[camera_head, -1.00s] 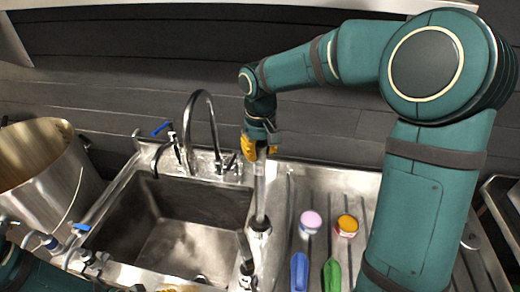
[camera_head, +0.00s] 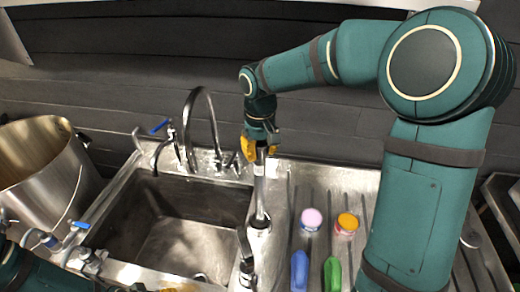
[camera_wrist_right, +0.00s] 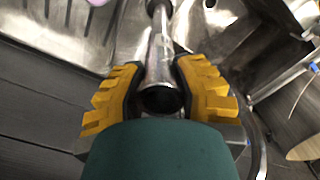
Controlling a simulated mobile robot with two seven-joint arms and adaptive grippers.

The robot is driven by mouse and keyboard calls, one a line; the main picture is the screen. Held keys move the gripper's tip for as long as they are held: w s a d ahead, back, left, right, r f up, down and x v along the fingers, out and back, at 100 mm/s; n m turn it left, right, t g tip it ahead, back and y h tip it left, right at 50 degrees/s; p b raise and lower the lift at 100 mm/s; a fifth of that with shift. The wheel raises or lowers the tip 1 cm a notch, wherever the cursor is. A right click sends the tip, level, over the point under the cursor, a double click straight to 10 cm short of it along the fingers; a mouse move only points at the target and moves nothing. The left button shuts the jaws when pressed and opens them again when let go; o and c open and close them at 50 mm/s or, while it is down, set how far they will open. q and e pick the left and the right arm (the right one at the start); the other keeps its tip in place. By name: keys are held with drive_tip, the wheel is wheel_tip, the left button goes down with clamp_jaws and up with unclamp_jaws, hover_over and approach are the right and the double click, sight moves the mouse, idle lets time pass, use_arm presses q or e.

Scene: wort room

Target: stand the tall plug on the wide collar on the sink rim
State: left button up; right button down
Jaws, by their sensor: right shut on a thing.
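The tall plug (camera_head: 261,190) is a slim metallic rod with a pale band near its top. My right gripper (camera_head: 258,148) is shut on its upper part and holds it upright over the sink rim. In the right wrist view the plug (camera_wrist_right: 160,55) runs away from me between the yellow fingers (camera_wrist_right: 158,88). Its lower end meets the wide collar (camera_head: 260,226) on the rim right of the basin; whether it is seated or just above cannot be told. Of my left gripper, only a yellow bit (camera_head: 184,289) shows at the bottom edge.
The sink basin (camera_head: 185,235) and its faucet (camera_head: 207,115) lie left of the plug. A dark upright fitting (camera_head: 246,262) stands nearer on the rim. Pink (camera_head: 311,218) and orange-topped (camera_head: 347,223) pots and blue (camera_head: 299,270) and green (camera_head: 332,273) items occupy the ribbed drainboard.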

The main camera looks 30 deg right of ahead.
sight(260, 160)
drive_tip(key=shift+f+b, duration=0.85)
drive_tip(key=shift+f, duration=0.65)
idle(2.1)
drive_tip(key=c, duration=0.7)
unclamp_jaws()
